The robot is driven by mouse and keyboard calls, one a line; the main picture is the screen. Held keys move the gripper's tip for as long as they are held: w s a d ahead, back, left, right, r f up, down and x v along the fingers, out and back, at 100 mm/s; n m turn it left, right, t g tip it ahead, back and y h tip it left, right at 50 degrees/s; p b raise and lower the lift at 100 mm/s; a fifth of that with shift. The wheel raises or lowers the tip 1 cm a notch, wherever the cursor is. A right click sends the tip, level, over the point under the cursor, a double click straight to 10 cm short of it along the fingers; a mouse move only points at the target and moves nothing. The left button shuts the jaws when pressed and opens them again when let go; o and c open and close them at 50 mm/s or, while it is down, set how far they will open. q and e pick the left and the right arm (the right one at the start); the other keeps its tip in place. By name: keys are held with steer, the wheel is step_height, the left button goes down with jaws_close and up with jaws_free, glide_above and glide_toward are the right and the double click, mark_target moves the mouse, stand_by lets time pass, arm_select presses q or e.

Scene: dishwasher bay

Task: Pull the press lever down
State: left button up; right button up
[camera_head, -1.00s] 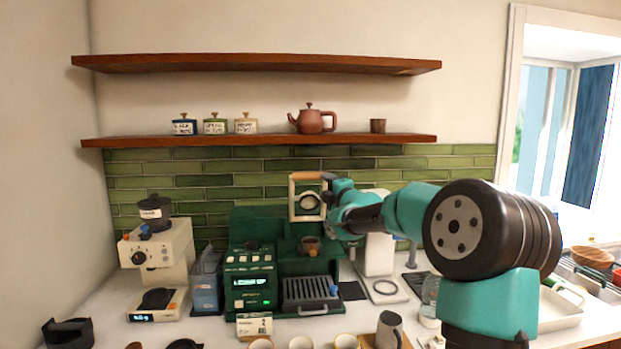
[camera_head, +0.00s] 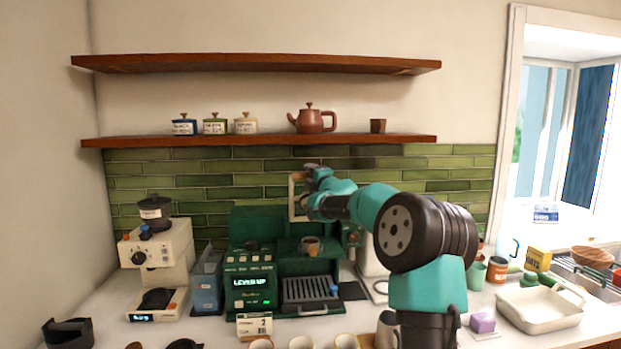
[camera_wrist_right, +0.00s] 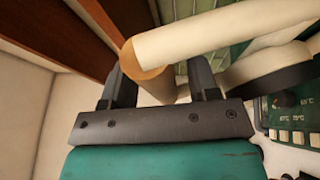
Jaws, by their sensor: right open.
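The press lever (camera_head: 292,199) is a cream upright frame on the dark green press (camera_head: 248,222), in its raised position. The press display reads "LEVER UP". My right gripper (camera_head: 309,172) is at the top of the lever and hides most of its handle. In the right wrist view the gripper (camera_wrist_right: 162,82) is open, its two dark fingers apart. A cream bar of the lever (camera_wrist_right: 225,38) with a tan end crosses between and over the fingers. I cannot tell whether they touch it. My left gripper is not in view.
A cream grinder (camera_head: 158,262) and a blue-grey container (camera_head: 206,284) stand left of the press. Several cups line the front of the counter. A white tray (camera_head: 540,312) is at right. A wooden shelf (camera_head: 260,141) with canisters and a teapot (camera_head: 312,119) runs above the lever.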

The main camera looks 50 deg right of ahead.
steer(key=shift+c, duration=0.4)
jaws_close()
steer(key=shift+a, duration=0.15)
